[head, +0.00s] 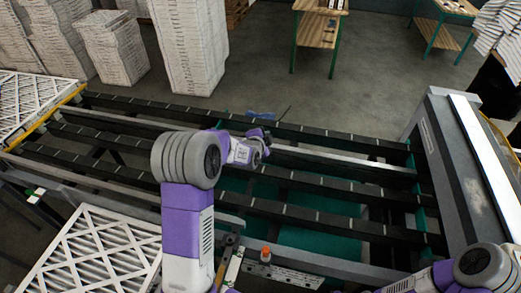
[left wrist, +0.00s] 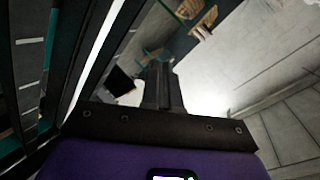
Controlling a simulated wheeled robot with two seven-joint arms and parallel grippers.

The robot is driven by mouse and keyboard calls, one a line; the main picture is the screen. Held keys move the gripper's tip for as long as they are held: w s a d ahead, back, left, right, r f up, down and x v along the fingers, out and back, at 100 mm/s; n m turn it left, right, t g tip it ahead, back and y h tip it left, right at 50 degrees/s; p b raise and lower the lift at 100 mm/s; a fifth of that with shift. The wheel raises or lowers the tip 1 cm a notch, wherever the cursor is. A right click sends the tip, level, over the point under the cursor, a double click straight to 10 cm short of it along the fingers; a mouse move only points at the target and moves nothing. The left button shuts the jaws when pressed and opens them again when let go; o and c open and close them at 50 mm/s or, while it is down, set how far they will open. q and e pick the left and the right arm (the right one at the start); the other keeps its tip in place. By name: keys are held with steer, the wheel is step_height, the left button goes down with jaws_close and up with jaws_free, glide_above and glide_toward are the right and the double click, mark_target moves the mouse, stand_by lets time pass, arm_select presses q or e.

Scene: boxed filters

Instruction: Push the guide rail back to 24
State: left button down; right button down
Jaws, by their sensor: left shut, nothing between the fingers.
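A long silver bar, which looks like the guide rail (head: 340,163), runs across the dark slatted conveyor frame. It shows as a bright strip at the left of the left wrist view (left wrist: 97,62). My left gripper (head: 265,138) is over the frame by the rail's visible left part. Its dark fingers (left wrist: 160,85) are shut and empty in the left wrist view. I cannot tell whether they touch the rail. A metal strip with marks (head: 285,276) and an orange-tipped knob (head: 265,254) sit at the near edge; the number 24 is not readable. My right gripper is out of view.
Boxed white filters (head: 92,255) lie at the near left, with more at the far left (head: 35,100). Tall wrapped stacks (head: 187,45) stand behind. A grey housing (head: 450,170) bounds the right end. Floor beyond the frame is open up to the tables (head: 318,28).

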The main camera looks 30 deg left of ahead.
arm_select(q)
steer(key=s+a+f+m+g+p, duration=0.1)
steer(key=s+a+f+m+g, duration=0.2)
steer(key=s+a+f+m, duration=0.45)
steer(key=w+f+n+p, duration=0.1)
steer(key=w+f, duration=0.2)
steer(key=w, duration=0.1)
steer(key=w+f+n, duration=0.1)
steer(key=w+f, duration=0.2)
steer(key=f, duration=0.1)
steer(key=shift+w+f+n+p, duration=0.25)
steer(key=shift+w+n+p, duration=0.1)
steer(key=w, duration=0.2)
steer(key=w+a+p, duration=0.1)
steer(key=w, duration=0.1)
steer(key=shift+w+f, duration=0.2)
